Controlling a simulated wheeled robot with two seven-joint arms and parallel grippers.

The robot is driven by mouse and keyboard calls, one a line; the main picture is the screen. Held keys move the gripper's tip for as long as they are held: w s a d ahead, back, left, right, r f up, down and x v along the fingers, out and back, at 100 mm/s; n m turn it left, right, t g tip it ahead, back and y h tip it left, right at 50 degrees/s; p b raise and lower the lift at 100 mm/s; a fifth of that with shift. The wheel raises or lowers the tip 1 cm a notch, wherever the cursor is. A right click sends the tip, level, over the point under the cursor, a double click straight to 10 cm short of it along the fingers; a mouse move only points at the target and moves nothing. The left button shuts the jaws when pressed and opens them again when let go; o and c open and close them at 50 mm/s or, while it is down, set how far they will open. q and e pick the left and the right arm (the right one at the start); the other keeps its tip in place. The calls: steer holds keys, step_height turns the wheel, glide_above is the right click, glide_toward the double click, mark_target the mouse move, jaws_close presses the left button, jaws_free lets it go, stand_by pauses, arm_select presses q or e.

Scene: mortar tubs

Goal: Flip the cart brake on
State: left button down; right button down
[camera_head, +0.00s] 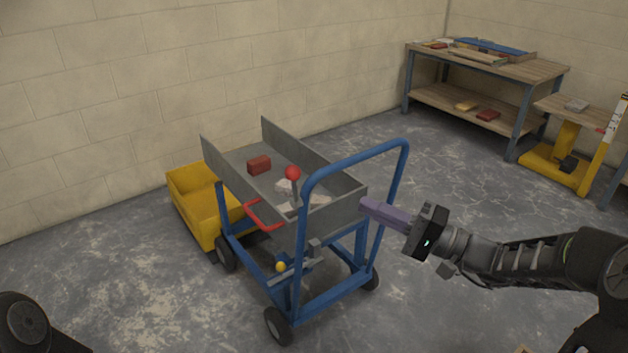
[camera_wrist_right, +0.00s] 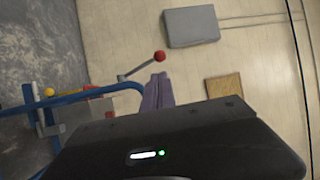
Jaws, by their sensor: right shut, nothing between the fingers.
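The cart (camera_head: 331,304) has a blue frame with a tall push handle and a grey tipping tray. A lever with a red ball knob (camera_head: 292,172) stands up near the tray's handle end; the knob also shows in the right wrist view (camera_wrist_right: 160,56). A lever with a yellow knob (camera_head: 281,266) sits low on the frame, also seen in the wrist view (camera_wrist_right: 49,92). A red bent handle (camera_head: 265,222) is at the tray's side. Which one is the brake is not labelled. My right gripper (camera_head: 366,206) is shut and empty, beside the push handle's right upright. My left gripper is out of view.
A yellow tub (camera_head: 196,208) stands behind the cart's left side. A red brick (camera_head: 259,165) and pale pieces lie in the tray. A workbench (camera_head: 540,70) and a yellow lift cart (camera_head: 556,172) stand at the right.

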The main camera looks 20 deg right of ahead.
mark_target(296, 188)
steer(key=x, duration=1.2)
steer(key=shift+w+a, duration=0.3)
steer(key=shift+r, duration=0.2)
